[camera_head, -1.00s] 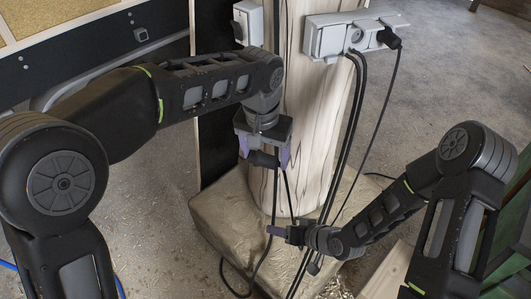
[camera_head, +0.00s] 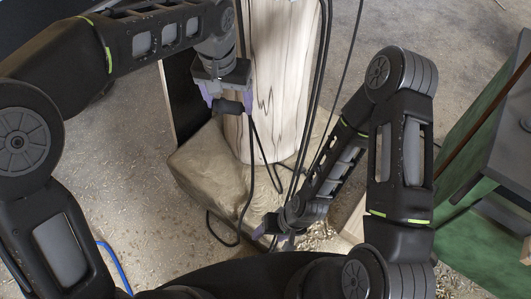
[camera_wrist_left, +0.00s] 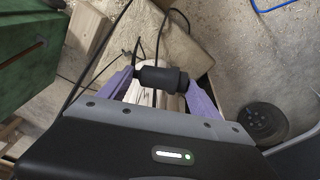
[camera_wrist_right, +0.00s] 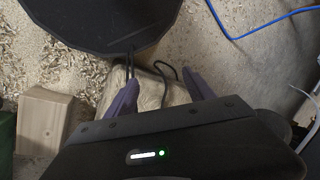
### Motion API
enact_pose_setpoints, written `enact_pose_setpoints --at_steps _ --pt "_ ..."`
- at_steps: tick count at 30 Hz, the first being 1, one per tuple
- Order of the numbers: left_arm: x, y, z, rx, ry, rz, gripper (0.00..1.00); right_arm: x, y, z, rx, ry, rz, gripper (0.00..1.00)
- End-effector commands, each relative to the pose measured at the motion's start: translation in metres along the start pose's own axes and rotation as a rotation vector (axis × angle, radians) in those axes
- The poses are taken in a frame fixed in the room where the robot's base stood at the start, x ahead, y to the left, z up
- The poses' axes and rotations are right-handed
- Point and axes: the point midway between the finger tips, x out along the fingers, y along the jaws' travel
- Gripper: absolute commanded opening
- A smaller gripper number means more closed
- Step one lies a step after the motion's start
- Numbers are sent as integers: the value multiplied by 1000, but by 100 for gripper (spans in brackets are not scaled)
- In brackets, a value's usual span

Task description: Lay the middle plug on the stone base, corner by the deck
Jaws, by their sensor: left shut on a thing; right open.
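The black middle plug (camera_head: 230,107) is held crosswise between the purple fingers of my left gripper (camera_head: 227,98). In the head view it appears over the stone base (camera_head: 208,167), near the wooden post's left side. The left wrist view also shows the plug (camera_wrist_left: 162,78) in the jaws, with its cable trailing and the base (camera_wrist_left: 187,45) beyond. My right gripper (camera_head: 279,232) is open and low by the base's near right side. In the right wrist view, part of the base (camera_wrist_right: 152,94) and a cable show between its fingers (camera_wrist_right: 162,94). I cannot tell which part is the deck.
The pale wooden post (camera_head: 282,90) stands on the base, with several dark cables hanging along its right side. A dark panel (camera_head: 185,100) stands at its left. A wood block (camera_wrist_right: 43,120) lies near the right gripper. A blue cable (camera_head: 113,265) lies on the shavings-strewn floor.

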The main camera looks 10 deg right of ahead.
Motion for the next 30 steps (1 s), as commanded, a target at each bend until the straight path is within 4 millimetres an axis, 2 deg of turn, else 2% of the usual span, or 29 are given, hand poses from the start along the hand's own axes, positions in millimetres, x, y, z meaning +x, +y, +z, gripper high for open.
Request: enact_pose_setpoints --at_steps 5,9,12,15,19,26,30 --pt "19 -68 9 -127 0 -14 32 0 0 0 0 1 0 62" --pt "38 -133 29 -255 -1 -29 32 0 0 0 0 1 0 62" --pt "49 -172 46 -333 -1 -40 32 0 0 -1 0 1 0 62" --pt "56 -197 60 -387 0 -47 32 0 0 -1 0 2 0 62" --pt "60 -210 69 -414 -2 -51 32 0 0 -1 0 2 0 62" --pt "61 -210 68 -415 -1 -52 32 0 0 -1 0 1 0 62" --pt "60 -210 68 -414 -1 -52 32 0 0 -1 0 1 0 50"
